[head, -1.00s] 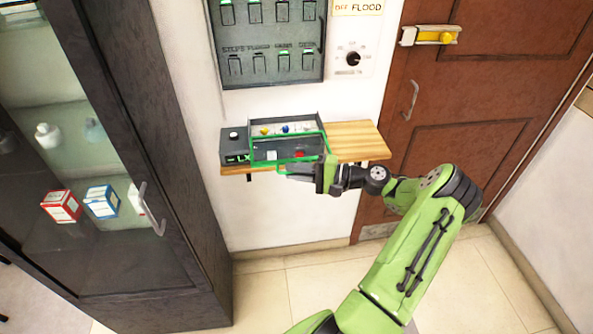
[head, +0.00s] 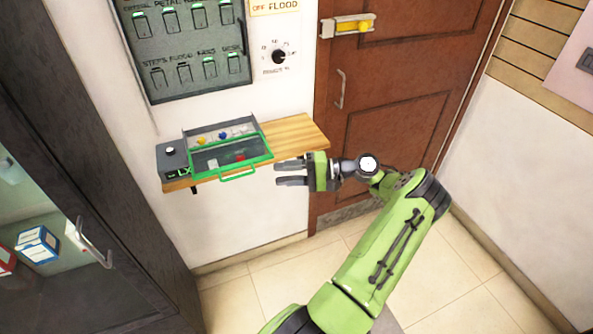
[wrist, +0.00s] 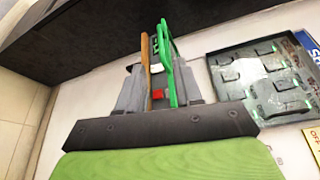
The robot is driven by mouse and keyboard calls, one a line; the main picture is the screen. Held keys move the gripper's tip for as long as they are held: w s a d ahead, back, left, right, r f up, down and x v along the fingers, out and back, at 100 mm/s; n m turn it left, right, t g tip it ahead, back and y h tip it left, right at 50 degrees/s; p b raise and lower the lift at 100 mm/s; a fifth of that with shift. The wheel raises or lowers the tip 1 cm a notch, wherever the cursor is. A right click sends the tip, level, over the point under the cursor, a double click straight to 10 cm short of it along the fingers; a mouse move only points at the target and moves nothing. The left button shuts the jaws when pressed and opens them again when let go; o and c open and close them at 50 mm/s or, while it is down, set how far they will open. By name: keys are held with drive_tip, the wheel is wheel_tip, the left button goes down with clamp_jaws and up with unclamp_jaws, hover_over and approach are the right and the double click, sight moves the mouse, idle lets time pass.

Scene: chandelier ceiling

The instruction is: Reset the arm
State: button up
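My gripper (head: 280,173) is at the end of my green arm, to the right of the green-framed box in the head view. Its two grey fingers are apart with a gap between them, and nothing shows in their grip. In the wrist view my gripper (wrist: 165,95) has its fingers spread, with the box seen beyond and between them. The box (head: 262,152) has a green frame and handle and holds small coloured pieces, including a red one. It sits on a wooden shelf (head: 295,135) on the wall. The gripper is apart from the handle.
A glass-front cabinet (head: 120,215) with small boxes stands at left. A brown door (head: 400,80) with a yellow latch (head: 350,25) is behind my arm. A dark switch panel (head: 190,45) and a dial (head: 278,56) are on the wall. The tiled floor (head: 240,295) is clear.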

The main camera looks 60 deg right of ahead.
drive_tip(key=v, duration=0.3)
drive_tip(key=shift+s+d, duration=0.2)
drive_tip(key=shift+s, duration=0.1)
